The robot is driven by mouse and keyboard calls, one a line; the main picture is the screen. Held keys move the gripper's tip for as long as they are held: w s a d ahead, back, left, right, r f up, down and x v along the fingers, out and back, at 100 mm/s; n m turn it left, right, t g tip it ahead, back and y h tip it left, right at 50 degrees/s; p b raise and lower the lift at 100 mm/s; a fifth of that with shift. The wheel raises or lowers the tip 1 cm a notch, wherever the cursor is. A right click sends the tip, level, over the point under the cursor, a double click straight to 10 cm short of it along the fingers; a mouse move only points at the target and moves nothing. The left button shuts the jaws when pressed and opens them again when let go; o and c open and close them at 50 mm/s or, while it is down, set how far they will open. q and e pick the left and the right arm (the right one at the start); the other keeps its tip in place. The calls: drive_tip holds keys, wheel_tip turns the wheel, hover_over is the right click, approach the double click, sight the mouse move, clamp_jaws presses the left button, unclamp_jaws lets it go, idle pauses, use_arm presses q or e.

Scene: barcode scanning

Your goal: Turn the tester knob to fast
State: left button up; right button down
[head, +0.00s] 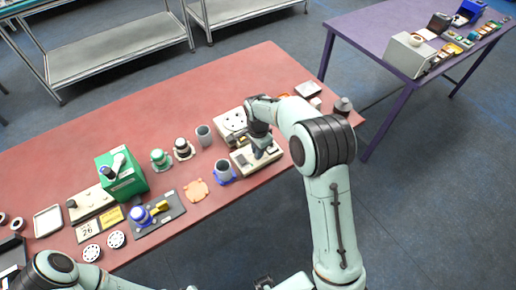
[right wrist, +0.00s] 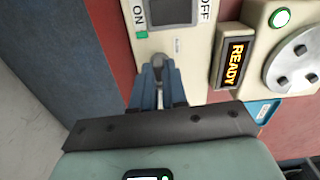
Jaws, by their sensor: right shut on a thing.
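My right gripper (head: 262,152) is over a beige control box (head: 240,164) near the right end of the red table. In the right wrist view its two blue fingers (right wrist: 158,84) are shut on a small grey knob (right wrist: 158,62) at the edge of the box's panel (right wrist: 178,44). The panel carries ON and OFF lettering, with a green mark beside ON. No "fast" lettering is readable, and the fingers partly hide the knob. My left arm enters at the lower left of the head view, but its gripper is not seen.
Beside the box stands a tester unit (head: 231,118) with a holed round plate; its READY sign (right wrist: 235,62) is lit orange. A blue-based cup (head: 224,171) stands close to the left. A green machine (head: 122,174) stands farther left. A purple table (head: 372,45) is at the upper right.

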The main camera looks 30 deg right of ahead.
use_arm(q)
drive_tip(key=shift+r, duration=0.1)
use_arm(e)
drive_tip(key=shift+m, duration=0.5)
drive_tip(key=c, duration=1.2)
unclamp_jaws()
drive_tip(key=shift+o, duration=0.2)
use_arm(q)
drive_tip(key=shift+w+r+p, duration=0.65)
drive_tip(key=shift+r+p, duration=0.05)
drive_tip(key=shift+r, duration=0.15)
use_arm(e)
wheel_tip(320, 180, up, 14)
drive_tip(key=shift+f, duration=0.25)
